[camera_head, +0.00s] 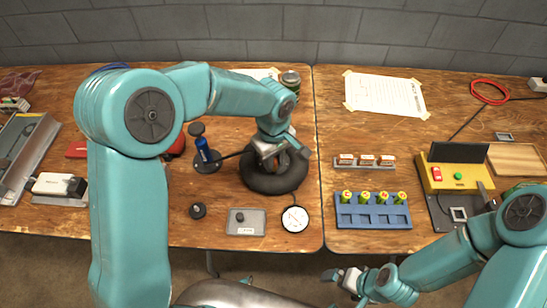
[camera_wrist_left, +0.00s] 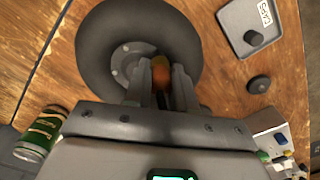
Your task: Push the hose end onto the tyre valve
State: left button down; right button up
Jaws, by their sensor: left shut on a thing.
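The dark tyre (camera_head: 268,182) lies flat on the wooden bench with a grey hub in its middle; it also fills the upper left of the left wrist view (camera_wrist_left: 98,45). A blue hand pump (camera_head: 205,152) stands left of it, and a thin dark hose (camera_head: 233,155) runs from it toward the tyre. My left gripper (camera_head: 272,155) is over the tyre's hub area, its fingers close together. In the left wrist view an orange hose end (camera_wrist_left: 180,76) shows at the fingertips. I cannot make out the valve or any contact with it. My right gripper (camera_head: 343,277) is off the bench's front edge, its jaws unclear.
A round gauge (camera_head: 295,219), a grey caps tray (camera_head: 258,222) and a black knob (camera_head: 198,211) lie in front of the tyre. A can (camera_head: 290,80) stands behind. A blue battery rack (camera_head: 372,218) and yellow charger (camera_head: 455,174) are right.

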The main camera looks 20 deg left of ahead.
pick_arm(q)
jog(key=shift+f, duration=0.1)
jog(key=c, duration=0.9)
grip_release()
jog(key=shift+o, duration=0.2)
notch_tip(320, 180, up, 16)
jog(key=shift+r+p, duration=0.25)
jog(key=shift+p, duration=0.2)
